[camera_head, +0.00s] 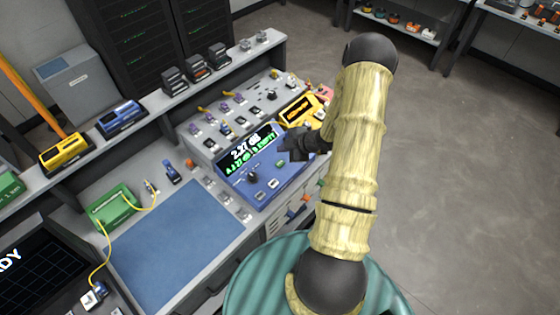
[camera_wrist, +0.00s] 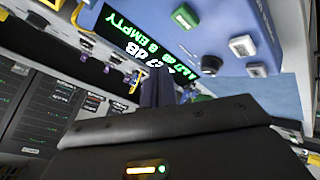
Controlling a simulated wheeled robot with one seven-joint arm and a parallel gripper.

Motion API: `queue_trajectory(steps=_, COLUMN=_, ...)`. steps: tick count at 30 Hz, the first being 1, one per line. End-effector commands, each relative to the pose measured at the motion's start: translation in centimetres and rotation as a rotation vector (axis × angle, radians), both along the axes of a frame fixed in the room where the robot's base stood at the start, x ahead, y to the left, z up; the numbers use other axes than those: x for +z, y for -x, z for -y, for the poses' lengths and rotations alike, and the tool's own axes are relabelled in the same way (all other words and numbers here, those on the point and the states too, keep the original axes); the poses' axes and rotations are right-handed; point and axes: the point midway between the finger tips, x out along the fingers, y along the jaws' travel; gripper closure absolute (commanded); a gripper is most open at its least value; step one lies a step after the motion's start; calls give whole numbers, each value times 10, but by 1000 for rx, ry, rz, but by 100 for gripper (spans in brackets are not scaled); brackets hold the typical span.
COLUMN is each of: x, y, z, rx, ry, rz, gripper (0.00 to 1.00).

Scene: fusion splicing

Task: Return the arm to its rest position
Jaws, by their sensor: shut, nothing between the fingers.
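My arm, in yellow bamboo-like segments with dark joints, rises from the bottom of the head view and bends back to the left at the top. My gripper (camera_head: 300,147) is dark and hangs in front of the blue instrument (camera_head: 262,178) with the green-lit display. It is shut and empty. In the wrist view the gripper's fingers (camera_wrist: 157,88) stand together as a dark upright shape before the same blue instrument (camera_wrist: 220,30). Its display (camera_wrist: 140,40) reads partly "EMPTY". Whether the gripper touches the instrument, I cannot tell.
A blue mat (camera_head: 175,243) lies on the bench to the left, beside a green device (camera_head: 113,207) with a yellow cable. A yellow instrument (camera_head: 300,108) stands behind my gripper. A shelf (camera_head: 215,75) holds several devices. The floor (camera_head: 450,190) to the right is clear.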

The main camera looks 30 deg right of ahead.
Motion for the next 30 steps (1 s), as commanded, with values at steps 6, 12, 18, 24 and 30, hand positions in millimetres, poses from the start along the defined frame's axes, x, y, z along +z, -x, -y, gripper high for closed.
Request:
queue_trajectory(steps=6, x=-1, y=0, z=0, rx=0, ry=0, rz=0, gripper=100)
queue_trajectory(steps=12, x=-1, y=0, z=0, rx=0, ry=0, rz=0, gripper=100)
queue_trajectory(steps=18, x=-1, y=0, z=0, rx=0, ry=0, rz=0, gripper=100)
queue_trajectory(steps=24, x=6, y=-2, z=-1, rx=-19, ry=9, rz=-15, gripper=100)
queue_trajectory(steps=30, x=42, y=-7, z=-10, rx=-160, ry=54, rz=-116, gripper=100)
